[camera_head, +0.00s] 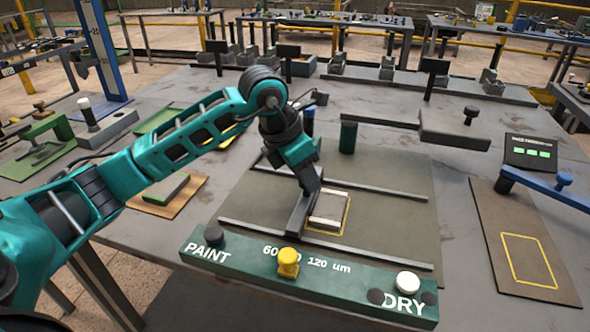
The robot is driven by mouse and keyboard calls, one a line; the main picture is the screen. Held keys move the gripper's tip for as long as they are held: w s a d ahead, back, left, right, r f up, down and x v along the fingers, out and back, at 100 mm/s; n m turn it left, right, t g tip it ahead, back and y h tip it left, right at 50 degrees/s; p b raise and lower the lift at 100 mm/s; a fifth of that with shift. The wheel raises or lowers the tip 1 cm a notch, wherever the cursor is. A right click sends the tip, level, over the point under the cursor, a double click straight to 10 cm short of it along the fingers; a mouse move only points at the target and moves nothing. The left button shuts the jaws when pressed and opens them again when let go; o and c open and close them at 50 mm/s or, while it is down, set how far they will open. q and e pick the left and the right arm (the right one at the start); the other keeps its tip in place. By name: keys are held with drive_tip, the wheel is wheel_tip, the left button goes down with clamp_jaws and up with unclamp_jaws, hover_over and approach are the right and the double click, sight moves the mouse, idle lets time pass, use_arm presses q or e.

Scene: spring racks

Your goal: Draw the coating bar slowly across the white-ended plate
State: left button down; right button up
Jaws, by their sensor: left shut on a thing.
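The plate (329,208) is a small grey slab with white ends, lying inside a yellow outline on a grey-green mat. The coating bar (298,222) is dark grey and stands just left of the plate, running from front to back between two dark rails. My left gripper (306,186) reaches down from above and is shut on the coating bar. Its fingertips are largely hidden by my wrist, and I cannot tell whether the bar touches the plate's left edge. My right gripper is not in view.
A green front panel (225,264) marked PAINT and DRY carries a black, a yellow (288,262) and a white knob (407,281). A grey overhead arm (365,121) stands behind. A brown board (520,240) with a yellow outline lies right. The mat right of the plate is clear.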

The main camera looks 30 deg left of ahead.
use_arm(q)
drive_tip(key=w+d, duration=0.1)
drive_tip(key=d, duration=0.5)
drive_tip(key=w+d, duration=0.2)
drive_tip(key=d, duration=0.4)
drive_tip(key=w+d, duration=0.1)
drive_tip(key=d, duration=0.5)
drive_tip(key=shift+w+b, duration=0.2)
drive_tip(key=shift+b, duration=0.15)
drive_tip(key=c, duration=0.8)
unclamp_jaws()
drive_tip(key=shift+r, duration=0.1)
drive_tip(key=v, duration=1.2)
drive_tip(key=shift+s+a+r+p, duration=0.2)
drive_tip(key=shift+r+p, duration=0.1)
drive_tip(key=shift+r, duration=0.05)
